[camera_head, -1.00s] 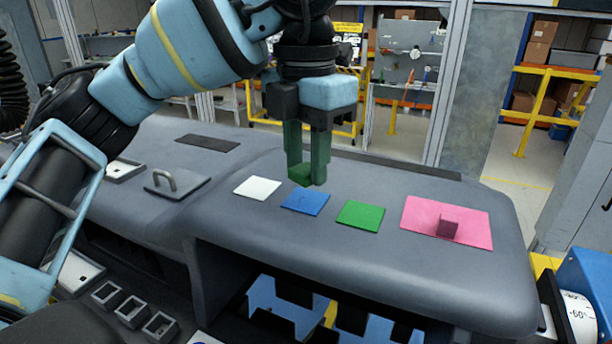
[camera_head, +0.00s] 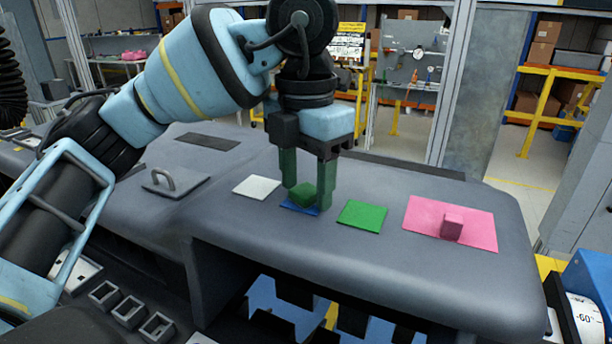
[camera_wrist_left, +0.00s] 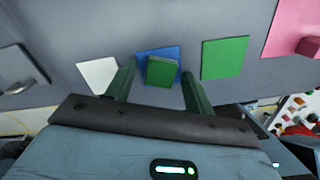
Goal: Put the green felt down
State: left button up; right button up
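The green felt (camera_head: 302,193) is a small green block. It sits on the blue square (camera_head: 288,205) on the grey dashboard top, and part of it is hidden behind a finger. My left gripper (camera_head: 308,197) points down around the felt. Its two green fingers stand apart on either side, with a gap to the felt in the wrist view, so it is open. My right gripper is in neither view.
A white square (camera_head: 257,187) lies left of the blue one, and a flat green square (camera_head: 362,215) lies right of it. Farther right, a pink block (camera_head: 452,223) stands on a pink square (camera_head: 480,226). A plate with a grey handle (camera_head: 166,180) is at left.

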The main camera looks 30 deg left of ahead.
aim_at(306, 190)
pick_arm(q)
jog(key=shift+r, duration=0.1)
notch_tip(306, 190, up, 12)
jog(key=p, duration=0.2)
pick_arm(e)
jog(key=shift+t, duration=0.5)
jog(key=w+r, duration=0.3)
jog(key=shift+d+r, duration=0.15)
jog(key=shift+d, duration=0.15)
